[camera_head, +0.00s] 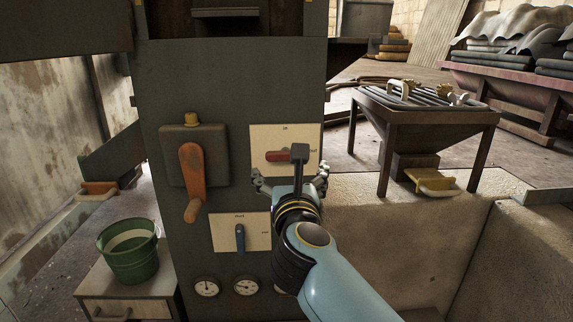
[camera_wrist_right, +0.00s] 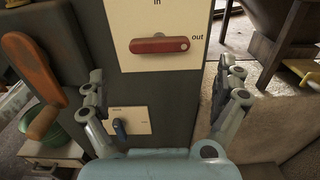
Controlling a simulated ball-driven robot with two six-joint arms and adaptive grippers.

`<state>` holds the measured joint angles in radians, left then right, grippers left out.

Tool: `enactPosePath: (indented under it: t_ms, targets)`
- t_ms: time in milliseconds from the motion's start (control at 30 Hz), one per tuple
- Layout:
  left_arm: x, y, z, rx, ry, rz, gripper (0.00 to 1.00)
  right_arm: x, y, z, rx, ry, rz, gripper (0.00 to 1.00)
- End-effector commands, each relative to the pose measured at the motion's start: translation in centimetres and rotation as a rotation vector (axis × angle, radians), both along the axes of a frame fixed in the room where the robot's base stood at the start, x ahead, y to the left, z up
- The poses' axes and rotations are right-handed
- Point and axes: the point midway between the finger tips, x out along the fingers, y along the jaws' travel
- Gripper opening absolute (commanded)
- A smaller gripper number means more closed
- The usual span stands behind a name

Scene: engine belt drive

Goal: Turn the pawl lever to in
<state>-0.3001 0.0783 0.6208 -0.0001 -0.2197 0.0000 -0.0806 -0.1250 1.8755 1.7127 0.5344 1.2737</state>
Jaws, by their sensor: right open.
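The pawl lever (camera_head: 279,155) is a red handle on a cream plate (camera_head: 262,137) marked "in" at the top and "out" at the right. It lies horizontal, its tip with a pale dot at the right by "out", as the right wrist view also shows (camera_wrist_right: 158,45). My right gripper (camera_head: 291,178) is open and empty, in front of the panel and just below the lever. Its fingers (camera_wrist_right: 165,92) stand wide apart, not touching the lever. Part of my wrist covers the plate's right side in the head view. My left gripper is not in view.
An orange crank (camera_head: 192,180) sticks out left of the plate. A blue lever (camera_head: 240,238) sits on a lower plate, above two gauges (camera_head: 206,287). A green bucket (camera_head: 132,252) stands at left on a cabinet.

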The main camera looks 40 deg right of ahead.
Motion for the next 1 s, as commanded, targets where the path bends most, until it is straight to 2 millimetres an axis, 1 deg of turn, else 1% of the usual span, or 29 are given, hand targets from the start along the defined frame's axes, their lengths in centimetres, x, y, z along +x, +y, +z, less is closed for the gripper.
enactPosePath:
  t_ms: [133, 300, 400, 500, 633, 867, 1000]
  targets:
    - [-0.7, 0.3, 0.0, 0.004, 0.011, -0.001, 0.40, 2.6, -1.6, 0.1, -0.009, -0.001, 0.001, 1.00]
    - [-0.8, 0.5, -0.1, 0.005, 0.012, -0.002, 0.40, 5.4, -3.3, 0.0, -0.010, 0.003, 0.001, 1.00]
    - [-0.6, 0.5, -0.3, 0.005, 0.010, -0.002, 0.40, 6.7, -4.1, -0.1, -0.009, 0.003, 0.001, 1.00]
    - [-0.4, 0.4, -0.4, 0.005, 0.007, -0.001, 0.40, 7.5, -4.6, -0.1, -0.010, 0.004, 0.001, 1.00]
    - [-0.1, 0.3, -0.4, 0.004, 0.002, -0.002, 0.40, 7.9, -4.9, -0.1, -0.008, 0.005, 0.001, 1.00]
    - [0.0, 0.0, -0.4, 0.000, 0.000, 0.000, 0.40, 7.9, -4.9, -0.1, -0.009, 0.005, 0.002, 1.00]
    - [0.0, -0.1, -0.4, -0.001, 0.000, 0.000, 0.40, 7.9, -4.9, -0.1, -0.009, 0.004, 0.002, 0.82]
